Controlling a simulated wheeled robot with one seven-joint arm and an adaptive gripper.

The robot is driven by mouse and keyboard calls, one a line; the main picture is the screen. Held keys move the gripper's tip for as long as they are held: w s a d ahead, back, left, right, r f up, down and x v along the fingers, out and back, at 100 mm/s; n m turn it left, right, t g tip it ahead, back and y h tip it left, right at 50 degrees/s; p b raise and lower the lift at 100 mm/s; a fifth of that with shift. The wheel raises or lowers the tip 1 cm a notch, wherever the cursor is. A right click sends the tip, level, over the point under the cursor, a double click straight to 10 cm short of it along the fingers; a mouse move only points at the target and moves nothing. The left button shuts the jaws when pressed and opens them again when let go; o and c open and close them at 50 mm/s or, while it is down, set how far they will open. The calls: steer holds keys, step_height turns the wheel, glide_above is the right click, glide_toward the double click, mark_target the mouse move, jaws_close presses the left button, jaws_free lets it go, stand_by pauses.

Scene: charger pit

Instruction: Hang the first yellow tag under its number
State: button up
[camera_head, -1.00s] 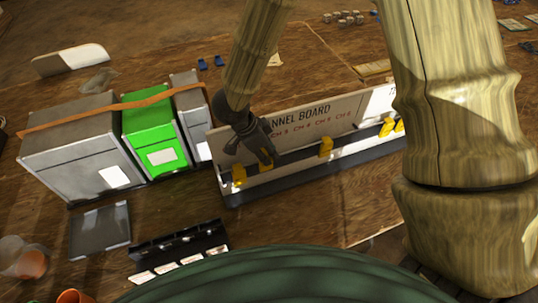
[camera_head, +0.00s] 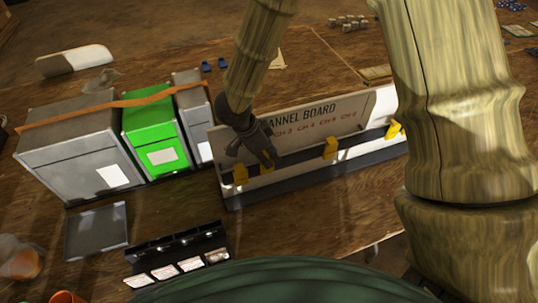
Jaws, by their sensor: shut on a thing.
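The channel board (camera_head: 350,108) stands upright on the table, with red channel marks in a row above a dark rail. My gripper (camera_head: 268,160) is at the left part of the board, in front of its face, and is shut on a yellow tag (camera_head: 266,168). The fingers cover part of this tag, and I cannot tell whether it touches the rail. Another yellow tag (camera_head: 241,175) is at the rail's left end. Further yellow tags are at the middle (camera_head: 331,148) and right (camera_head: 394,130) of the rail. My arm hides the left of the lettering and the board's right end.
A grey box (camera_head: 75,150), a green box (camera_head: 155,135) and a narrow grey box (camera_head: 193,110) stand left of the board, with an orange strap across them. A black rack with white cards (camera_head: 165,272) and a grey plate (camera_head: 97,231) lie in front.

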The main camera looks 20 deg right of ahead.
steer(key=shift+f+b, duration=0.35)
steer(key=shift+f, duration=0.8)
steer(key=o, duration=1)
steer(key=shift+w, duration=0.1)
